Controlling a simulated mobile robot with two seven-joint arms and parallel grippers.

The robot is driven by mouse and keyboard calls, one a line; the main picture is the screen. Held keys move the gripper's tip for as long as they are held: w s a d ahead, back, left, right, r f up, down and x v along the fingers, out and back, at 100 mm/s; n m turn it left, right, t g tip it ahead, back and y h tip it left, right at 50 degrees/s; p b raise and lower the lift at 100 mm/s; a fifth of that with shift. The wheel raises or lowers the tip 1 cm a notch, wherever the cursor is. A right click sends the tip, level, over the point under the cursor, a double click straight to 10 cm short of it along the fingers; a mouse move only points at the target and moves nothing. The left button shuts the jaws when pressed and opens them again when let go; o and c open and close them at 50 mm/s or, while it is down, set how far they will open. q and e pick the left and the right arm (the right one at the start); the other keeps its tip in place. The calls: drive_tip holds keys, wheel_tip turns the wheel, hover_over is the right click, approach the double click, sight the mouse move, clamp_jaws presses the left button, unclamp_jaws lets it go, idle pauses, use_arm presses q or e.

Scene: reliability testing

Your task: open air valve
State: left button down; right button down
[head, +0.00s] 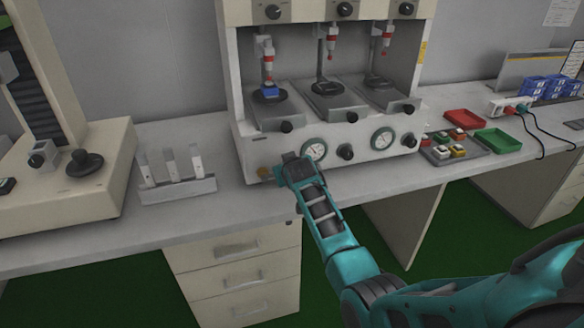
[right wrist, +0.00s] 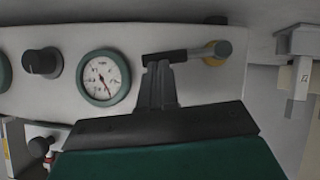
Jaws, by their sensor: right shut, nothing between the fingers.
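The air valve (right wrist: 214,58) sits low on the front of the cream testing machine, with a brass body and a lever (right wrist: 180,56) that has a dark grip. In the right wrist view the lever lies nearly level in the picture, across the tips of my right gripper (right wrist: 158,66). The brass body also shows in the head view (head: 265,172), just left of my right gripper (head: 290,160). That gripper is shut and empty, close to the lever; I cannot tell whether they touch. In the head view it hides most of the lever. My left gripper is not in view.
A pressure gauge (right wrist: 104,78) and a black knob (right wrist: 42,62) are beside the valve on the panel. A rack with white strips (head: 178,190) stands on the bench to the left. Red (head: 463,119) and green (head: 497,140) trays lie right of the machine.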

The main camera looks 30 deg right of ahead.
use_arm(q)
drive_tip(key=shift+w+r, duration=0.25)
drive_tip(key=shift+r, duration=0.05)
use_arm(e)
drive_tip(key=shift+d+f, duration=0.3)
drive_tip(key=shift+f, duration=0.15)
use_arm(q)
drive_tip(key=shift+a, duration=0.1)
use_arm(e)
drive_tip(key=shift+f, duration=0.15)
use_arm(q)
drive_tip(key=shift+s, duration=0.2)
